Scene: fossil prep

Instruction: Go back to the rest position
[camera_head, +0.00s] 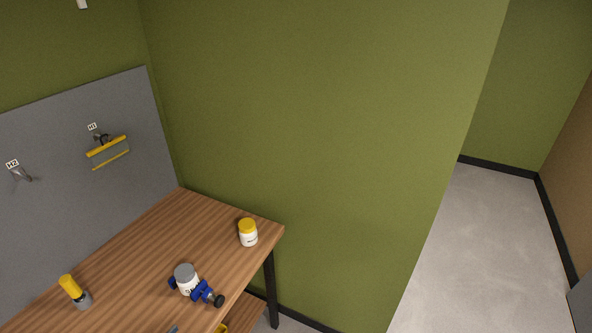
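Neither of my grippers shows in the head view, and no part of my arms can be made out for certain. The view looks down at the right end of a wooden workbench (140,262) against a green wall.
On the bench are a white jar with a yellow lid (248,232), a grey-lidded jar (186,279) beside a blue and black tool (207,293), and a yellow-topped grey item (75,292). Open floor (490,250) lies right.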

